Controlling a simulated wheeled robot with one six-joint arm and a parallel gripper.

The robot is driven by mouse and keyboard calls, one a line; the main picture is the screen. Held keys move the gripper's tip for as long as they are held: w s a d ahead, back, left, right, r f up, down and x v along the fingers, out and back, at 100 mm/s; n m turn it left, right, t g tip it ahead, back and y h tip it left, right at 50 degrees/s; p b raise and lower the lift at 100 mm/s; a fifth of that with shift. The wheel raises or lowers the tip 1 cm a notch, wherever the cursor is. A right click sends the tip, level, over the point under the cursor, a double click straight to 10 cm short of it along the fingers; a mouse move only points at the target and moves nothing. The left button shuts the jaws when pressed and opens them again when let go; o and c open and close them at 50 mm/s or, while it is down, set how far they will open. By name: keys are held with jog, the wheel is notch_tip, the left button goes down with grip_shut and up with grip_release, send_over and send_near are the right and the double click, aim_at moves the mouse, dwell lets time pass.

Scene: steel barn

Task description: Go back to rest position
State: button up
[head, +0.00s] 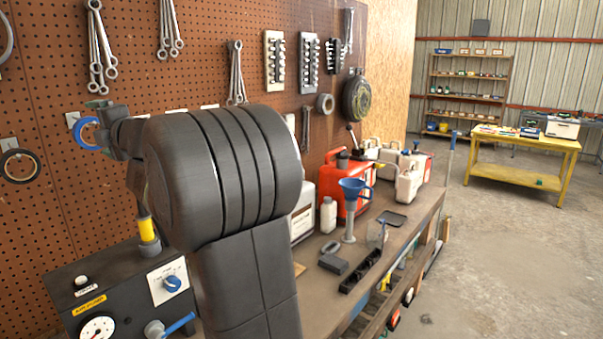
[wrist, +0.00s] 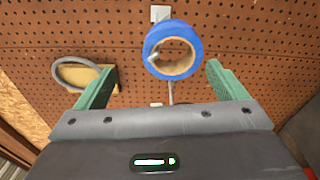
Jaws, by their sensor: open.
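My gripper (head: 92,126) is up by the pegboard at the left in the head view, partly hidden by my own arm. In the wrist view its two green fingers (wrist: 160,68) stand wide apart with nothing held. A blue tape roll (wrist: 173,39) is on a pegboard hook, in front of the gap between the fingers. The roll also shows in the head view (head: 82,140), close to the fingers. I cannot tell whether a finger touches it.
A black tape roll (head: 19,166) hangs on the pegboard (head: 40,60). A control box with a gauge (head: 97,328) stands below my arm. The bench holds a red canister (head: 333,175), a blue funnel (head: 354,187) and bottles. Open floor (head: 510,250) lies to the right, before a yellow table (head: 505,172).

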jog(key=v, duration=0.6)
jog(key=shift+s+r, duration=0.2)
jog(key=shift+s, duration=0.2)
